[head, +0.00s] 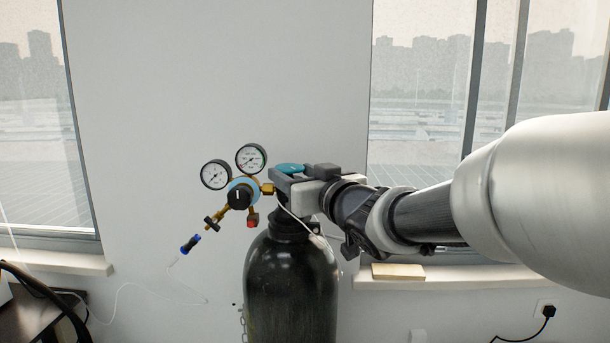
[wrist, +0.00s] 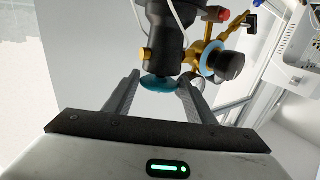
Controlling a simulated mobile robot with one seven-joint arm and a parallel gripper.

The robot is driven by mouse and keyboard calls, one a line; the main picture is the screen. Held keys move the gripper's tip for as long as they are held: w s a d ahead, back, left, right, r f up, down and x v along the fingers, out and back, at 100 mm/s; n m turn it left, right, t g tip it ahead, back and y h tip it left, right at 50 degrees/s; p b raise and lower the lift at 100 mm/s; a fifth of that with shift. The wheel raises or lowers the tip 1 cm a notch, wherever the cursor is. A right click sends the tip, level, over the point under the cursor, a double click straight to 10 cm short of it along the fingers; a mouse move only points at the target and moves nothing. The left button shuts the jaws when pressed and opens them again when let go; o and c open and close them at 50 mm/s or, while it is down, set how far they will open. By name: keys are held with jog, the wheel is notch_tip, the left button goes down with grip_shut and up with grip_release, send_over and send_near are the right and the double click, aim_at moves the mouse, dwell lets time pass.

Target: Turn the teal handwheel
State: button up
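The teal handwheel (head: 289,168) sits on top of the valve of the black gas cylinder (head: 291,285). In the wrist view the handwheel (wrist: 158,84) shows between the tips of my gripper's (wrist: 159,78) two grey fingers. The fingers stand wide apart, one on each side of the wheel, with little or no gap at its edges. Whether they press on it cannot be made out. In the head view my gripper (head: 292,179) reaches the valve from the right, and its fingers partly hide the wheel and valve.
A brass regulator (head: 240,193) with two round gauges (head: 233,166) sticks out left of the valve, close to my fingers. A blue-tipped hose end (head: 190,243) hangs at the left. A thin white tube crosses the cylinder's neck. The wall and windows lie behind.

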jog(key=c, duration=0.4)
jog(key=shift+o, duration=0.2)
